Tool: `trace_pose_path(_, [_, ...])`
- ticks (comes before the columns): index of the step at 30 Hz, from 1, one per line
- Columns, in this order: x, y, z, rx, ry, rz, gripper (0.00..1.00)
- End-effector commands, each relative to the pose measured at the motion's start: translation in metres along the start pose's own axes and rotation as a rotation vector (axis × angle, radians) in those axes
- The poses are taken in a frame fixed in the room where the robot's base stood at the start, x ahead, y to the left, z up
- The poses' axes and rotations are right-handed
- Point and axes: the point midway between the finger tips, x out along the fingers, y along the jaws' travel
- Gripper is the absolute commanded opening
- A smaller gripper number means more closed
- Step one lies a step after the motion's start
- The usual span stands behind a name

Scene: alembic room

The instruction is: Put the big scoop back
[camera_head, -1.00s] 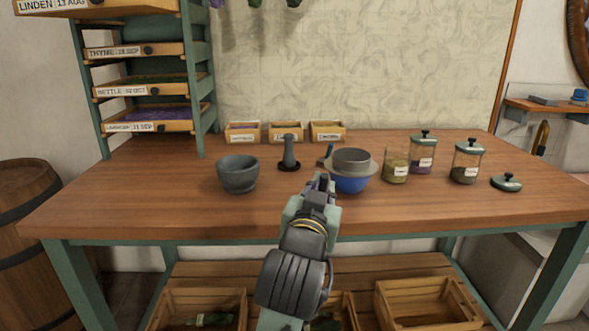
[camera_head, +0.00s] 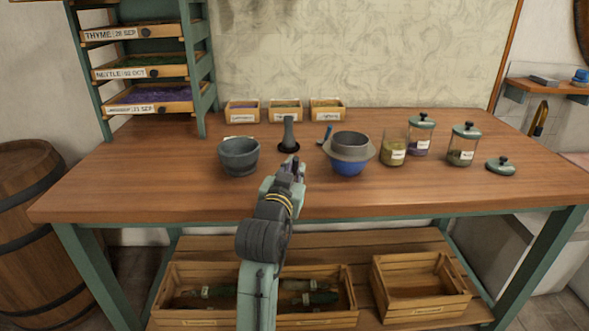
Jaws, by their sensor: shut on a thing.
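My gripper (camera_head: 292,168) is over the front middle of the workbench, between the grey mortar and the blue bowl. It is shut on a small dark thing, mostly hidden by the fingers; I cannot tell whether this is the big scoop. No scoop can be made out clearly elsewhere. A short blue handle (camera_head: 326,135) shows behind the left side of the blue bowl (camera_head: 348,169); what it belongs to is hidden. A grey vessel with a wide rim (camera_head: 349,144) sits on that bowl.
Small labelled boxes (camera_head: 284,111) line the back. Below are a crate with dark green items (camera_head: 170,302) and an empty-looking crate (camera_head: 420,298).

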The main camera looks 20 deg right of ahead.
Motion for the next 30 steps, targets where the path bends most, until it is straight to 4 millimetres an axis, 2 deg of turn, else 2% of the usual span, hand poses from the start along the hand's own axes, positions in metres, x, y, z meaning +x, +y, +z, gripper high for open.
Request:
trace_pose_path(12, [-0.0001, 0.0014, 0.0072, 0.001, 0.002, 0.000, 0.00])
trace_pose_path(13, [-0.0001, 0.0014, 0.0071, 0.001, 0.002, 0.000, 0.14])
trace_pose_path(21, [-0.0001, 0.0013, 0.0061, 0.001, 0.001, 0.000, 0.32])
trace_pose_path(30, [-0.0001, 0.0013, 0.0054, 0.001, 0.001, 0.000, 0.33])
